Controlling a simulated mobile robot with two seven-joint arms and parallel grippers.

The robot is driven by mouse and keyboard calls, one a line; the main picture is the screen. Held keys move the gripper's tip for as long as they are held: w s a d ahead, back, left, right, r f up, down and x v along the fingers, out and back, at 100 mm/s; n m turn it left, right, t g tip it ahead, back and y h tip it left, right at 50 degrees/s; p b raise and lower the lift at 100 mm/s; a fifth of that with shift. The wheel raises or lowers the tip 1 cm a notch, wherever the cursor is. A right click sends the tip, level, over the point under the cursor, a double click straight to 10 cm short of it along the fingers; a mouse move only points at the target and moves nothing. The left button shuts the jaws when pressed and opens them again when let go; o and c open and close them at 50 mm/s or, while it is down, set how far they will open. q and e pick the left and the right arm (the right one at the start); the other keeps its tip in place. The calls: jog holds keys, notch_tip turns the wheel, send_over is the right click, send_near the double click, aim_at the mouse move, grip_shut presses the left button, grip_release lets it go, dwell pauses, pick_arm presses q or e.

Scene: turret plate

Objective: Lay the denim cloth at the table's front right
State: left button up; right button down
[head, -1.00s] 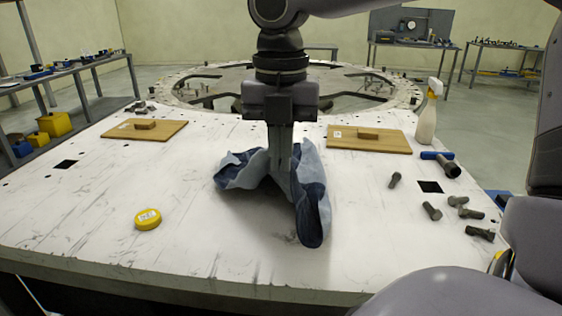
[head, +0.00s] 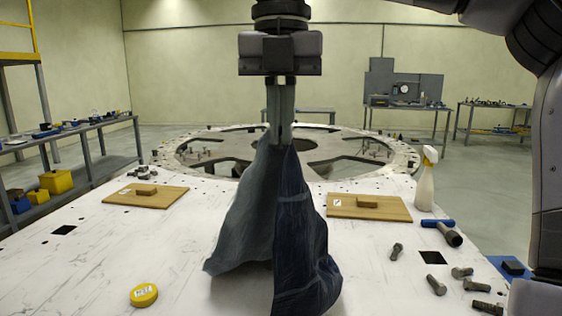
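The denim cloth (head: 300,235) hangs in dark blue folds from my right gripper (head: 280,140) in the middle of the head view. The gripper points down and its fingers are closed on the cloth's top. The cloth's lower edge reaches down over the front middle of the white table (head: 110,250); I cannot tell whether it still touches the surface. My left gripper is not in view.
Two wooden boards with blocks lie left (head: 147,194) and right (head: 369,207). A yellow tape measure (head: 144,295) lies front left. A large ring (head: 190,140) stands behind.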

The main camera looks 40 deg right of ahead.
notch_tip(320, 180, up, 2)
